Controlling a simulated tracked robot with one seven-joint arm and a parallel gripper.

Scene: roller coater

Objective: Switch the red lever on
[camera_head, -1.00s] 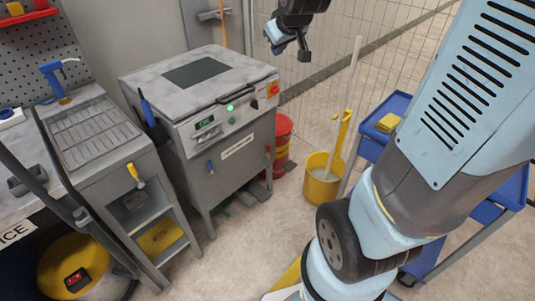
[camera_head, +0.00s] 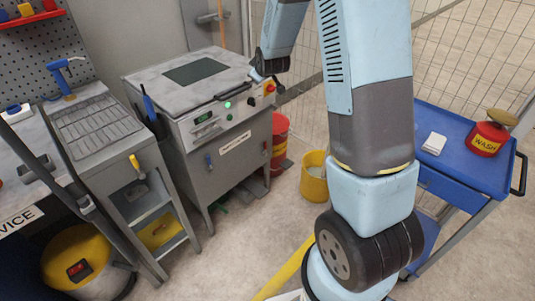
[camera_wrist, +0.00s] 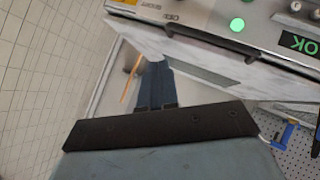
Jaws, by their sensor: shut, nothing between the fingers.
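A red bucket (camera_head: 280,143) and a yellow bucket (camera_head: 314,180) stand right of the machine. A blue cart (camera_head: 459,160) is at the right. A black handle (camera_head: 233,91) juts from the machine's front edge.

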